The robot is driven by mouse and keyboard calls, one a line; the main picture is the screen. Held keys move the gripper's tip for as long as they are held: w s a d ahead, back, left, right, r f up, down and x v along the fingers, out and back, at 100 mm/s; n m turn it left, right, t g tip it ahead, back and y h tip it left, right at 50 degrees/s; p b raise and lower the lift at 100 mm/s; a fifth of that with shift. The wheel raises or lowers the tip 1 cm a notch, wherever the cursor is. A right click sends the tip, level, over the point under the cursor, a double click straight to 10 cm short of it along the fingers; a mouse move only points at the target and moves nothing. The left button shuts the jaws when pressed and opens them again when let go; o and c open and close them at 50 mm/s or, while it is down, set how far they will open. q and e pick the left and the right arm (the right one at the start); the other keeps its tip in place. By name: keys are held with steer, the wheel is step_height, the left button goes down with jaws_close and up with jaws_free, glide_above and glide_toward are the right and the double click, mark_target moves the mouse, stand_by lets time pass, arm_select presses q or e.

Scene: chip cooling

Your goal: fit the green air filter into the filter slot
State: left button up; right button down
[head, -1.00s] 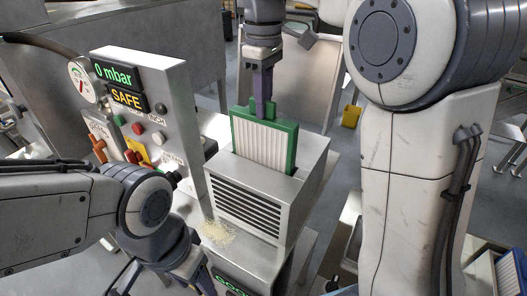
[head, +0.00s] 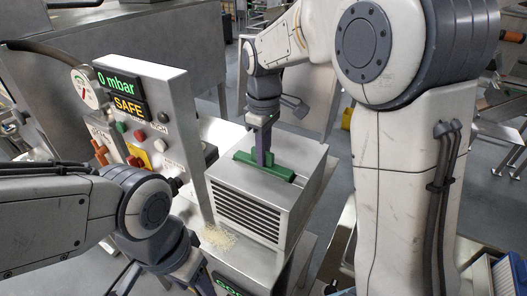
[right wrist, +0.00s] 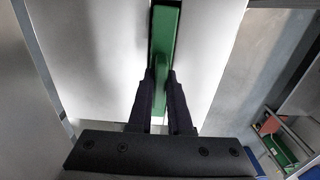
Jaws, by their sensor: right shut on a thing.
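The green air filter (head: 246,158) sits sunk in the slot in the top of the metal louvred housing (head: 302,163). Only its green top edge shows in the head view; the white pleats are hidden inside. My right gripper (head: 264,160) is above it, shut on its raised middle grip. In the right wrist view both dark fingers (right wrist: 160,105) hold the green bar (right wrist: 164,35), which lines up with the slot in the pale top. My left gripper (head: 197,284) is low at the bottom edge, partly cut off; its jaws cannot be made out.
A control panel (head: 170,90) reading 0 mbar and SAFE stands left of the housing. Pale debris (head: 218,238) lies at the housing's front foot. A blue-framed filter (head: 508,274) is at the lower right, clear of the housing.

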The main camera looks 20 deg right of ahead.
steer(key=shift+f, duration=0.15)
steer(key=c, duration=0.8)
jaws_free()
steer(key=shift+c, duration=0.2)
